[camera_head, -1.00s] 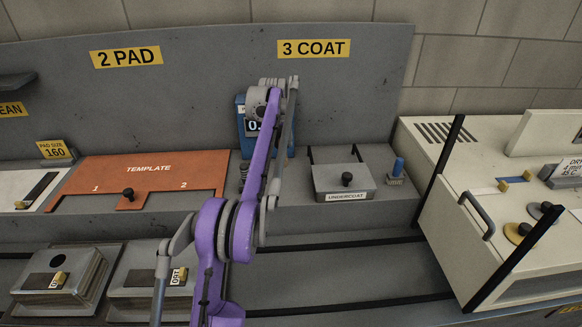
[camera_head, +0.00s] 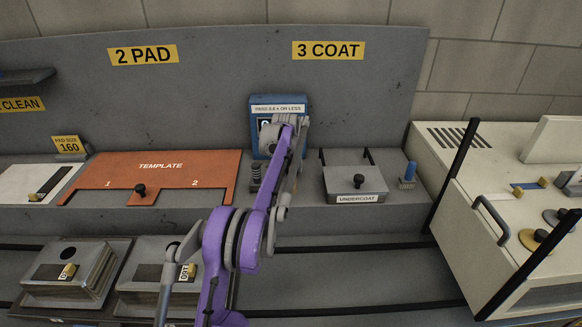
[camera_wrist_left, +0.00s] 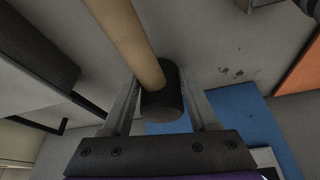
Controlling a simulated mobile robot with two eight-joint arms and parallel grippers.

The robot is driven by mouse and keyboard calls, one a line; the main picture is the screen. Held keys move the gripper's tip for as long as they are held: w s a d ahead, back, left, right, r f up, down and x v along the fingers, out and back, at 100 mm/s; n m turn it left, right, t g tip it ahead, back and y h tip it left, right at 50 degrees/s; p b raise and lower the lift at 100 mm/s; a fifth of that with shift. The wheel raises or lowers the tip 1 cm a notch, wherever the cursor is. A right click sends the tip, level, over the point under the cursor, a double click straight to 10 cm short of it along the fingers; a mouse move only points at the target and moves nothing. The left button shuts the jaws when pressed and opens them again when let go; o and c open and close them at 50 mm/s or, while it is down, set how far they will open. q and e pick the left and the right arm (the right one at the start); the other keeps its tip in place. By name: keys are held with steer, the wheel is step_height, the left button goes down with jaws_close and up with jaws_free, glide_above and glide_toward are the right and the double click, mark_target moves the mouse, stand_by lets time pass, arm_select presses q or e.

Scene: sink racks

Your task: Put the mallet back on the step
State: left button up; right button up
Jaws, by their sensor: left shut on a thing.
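My left gripper is hidden behind my purple arm in the head view, in front of the blue gauge box (camera_head: 278,104). In the left wrist view my left gripper (camera_wrist_left: 160,92) is shut on the mallet. The mallet (camera_wrist_left: 128,38) has a pale wooden shaft and a dark cylindrical part between the fingers. The shaft runs away from the fingers toward the top left of that view. I cannot make out the mallet in the head view. The grey step (camera_head: 340,222) runs along the back panel. My right gripper is not in view.
On the step are the orange template (camera_head: 200,167), the undercoat box (camera_head: 350,181), a blue-topped peg (camera_head: 409,172) and a dark coil (camera_head: 256,176). A cream machine (camera_head: 465,228) with black posts stands at the right. Two metal blocks (camera_head: 75,285) sit at the front left.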

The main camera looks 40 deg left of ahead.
arm_select(q)
steer(key=shift+f, duration=0.1)
steer(key=o, duration=1.2)
steer(key=v, duration=1.2)
steer(key=s+d+r+m, duration=0.1)
steer(key=s+d, duration=0.2)
steer(key=d, duration=0.7)
steer(key=s+d+f+m, duration=0.2)
steer(key=s+d, duration=0.7)
steer(key=d, duration=0.3)
steer(key=s+d+f, duration=0.4)
steer(key=s, duration=0.2)
steer(key=s+d+f+m+t+h, duration=0.1)
steer(key=s+d+f, duration=0.2)
steer(key=s+f, duration=0.2)
steer(key=s+d+f+m+h, duration=0.1)
steer(key=s+d+f, duration=0.3)
steer(key=s, duration=0.5)
steer(key=shift+s+d+f+t, duration=0.1)
steer(key=shift+d+f+t, duration=0.2)
steer(key=shift+t, duration=0.1)
steer(key=shift+r, duration=0.1)
